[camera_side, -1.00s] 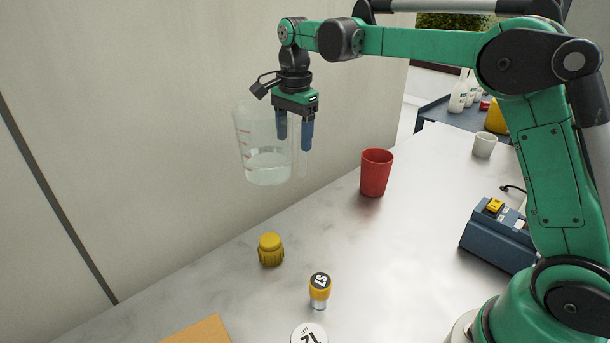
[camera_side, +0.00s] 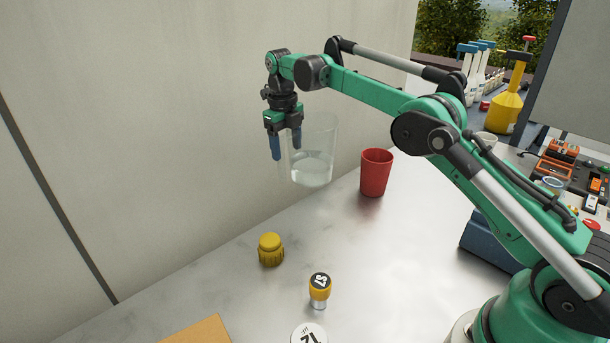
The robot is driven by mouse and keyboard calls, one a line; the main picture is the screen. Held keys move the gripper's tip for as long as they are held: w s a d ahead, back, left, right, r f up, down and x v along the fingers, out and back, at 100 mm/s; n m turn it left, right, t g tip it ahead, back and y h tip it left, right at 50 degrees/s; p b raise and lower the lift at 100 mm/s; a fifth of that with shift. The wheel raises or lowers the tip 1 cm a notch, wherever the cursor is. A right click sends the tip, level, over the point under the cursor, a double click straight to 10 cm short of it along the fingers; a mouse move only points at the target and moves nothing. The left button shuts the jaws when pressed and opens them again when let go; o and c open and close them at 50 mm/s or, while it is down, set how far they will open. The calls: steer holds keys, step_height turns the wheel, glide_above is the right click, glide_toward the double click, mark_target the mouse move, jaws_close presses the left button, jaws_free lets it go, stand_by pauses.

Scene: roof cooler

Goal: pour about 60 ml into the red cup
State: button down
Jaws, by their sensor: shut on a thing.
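A clear beaker (camera_side: 316,150) with some clear liquid in its lower part is held above the counter, close to upright. My gripper (camera_side: 285,147) points down at the beaker's left side and is shut on it; the exact grip spot is partly hidden. The red cup (camera_side: 376,173) stands upright on the counter to the right of the beaker and lower, apart from it. The inside of the cup is mostly hidden.
A yellow knobbed cap (camera_side: 270,250) and a yellow-and-black-topped weight (camera_side: 319,290) stand on the counter in front. A round white disc (camera_side: 309,334) and a tan board (camera_side: 200,331) lie at the near edge. The wall (camera_side: 200,100) runs behind.

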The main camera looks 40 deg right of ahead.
steer(key=shift+r, duration=0.1)
stand_by(0.3)
steer(key=shift+s+d+r+t+y, duration=0.5)
steer(key=shift+s+r+t, duration=0.15)
steer(key=shift+t, duration=0.25)
steer(key=s+d+r+t+y, duration=0.4)
steer(key=s+r+t+y, duration=0.1)
steer(key=t, duration=0.3)
steer(key=shift+s+d, duration=0.15)
steer(key=shift+s, duration=0.75)
steer(key=shift+s+d+r+t+y, duration=0.3)
steer(key=shift+s+r+t+y, duration=0.25)
steer(key=shift+t, duration=0.35)
steer(key=shift+w+f, duration=0.2)
steer(key=shift+s, duration=0.15)
